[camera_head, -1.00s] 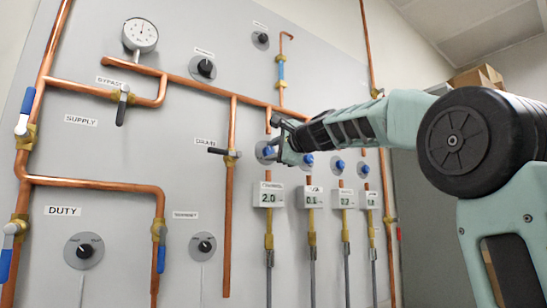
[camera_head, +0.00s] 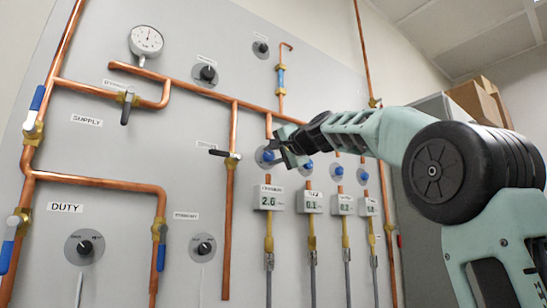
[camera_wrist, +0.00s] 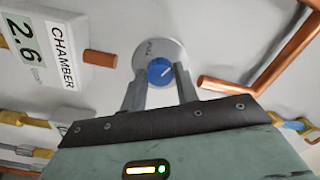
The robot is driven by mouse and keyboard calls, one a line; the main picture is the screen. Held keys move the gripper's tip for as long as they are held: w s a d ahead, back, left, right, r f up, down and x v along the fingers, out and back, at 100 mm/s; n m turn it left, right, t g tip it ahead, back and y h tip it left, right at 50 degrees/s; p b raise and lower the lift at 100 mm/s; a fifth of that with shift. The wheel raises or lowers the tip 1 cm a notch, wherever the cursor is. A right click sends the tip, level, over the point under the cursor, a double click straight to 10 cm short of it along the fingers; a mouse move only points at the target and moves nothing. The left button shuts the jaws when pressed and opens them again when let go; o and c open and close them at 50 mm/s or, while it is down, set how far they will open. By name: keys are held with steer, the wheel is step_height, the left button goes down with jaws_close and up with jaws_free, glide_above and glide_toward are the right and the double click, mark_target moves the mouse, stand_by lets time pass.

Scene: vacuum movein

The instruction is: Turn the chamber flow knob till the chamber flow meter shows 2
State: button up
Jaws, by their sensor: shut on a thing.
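The blue chamber flow knob (camera_head: 267,156) sits on a round grey plate on the wall panel. It also shows in the wrist view (camera_wrist: 160,71), between the two fingers of my gripper (camera_wrist: 161,82), which is shut on it. In the head view my gripper (camera_head: 279,154) reaches the knob from the right and partly covers the area beside it.
Several similar meters, such as the one reading 0.1 (camera_head: 310,201), stand to the right, with blue knobs above them like this one (camera_head: 308,167). The drain valve handle (camera_head: 219,153) and copper pipe (camera_head: 231,200) are close on the left. Cardboard boxes (camera_head: 475,100) sit at the right.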

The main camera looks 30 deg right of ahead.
steer(key=shift+f, duration=0.1)
stand_by(0.3)
steer(key=o, duration=1)
steer(key=shift+c, duration=0.2)
steer(key=s+b, duration=0.2)
steer(key=s, duration=1.5)
steer(key=shift+s+d+b, duration=0.15)
steer(key=shift+d+b, duration=0.15)
steer(key=shift+b, duration=0.1)
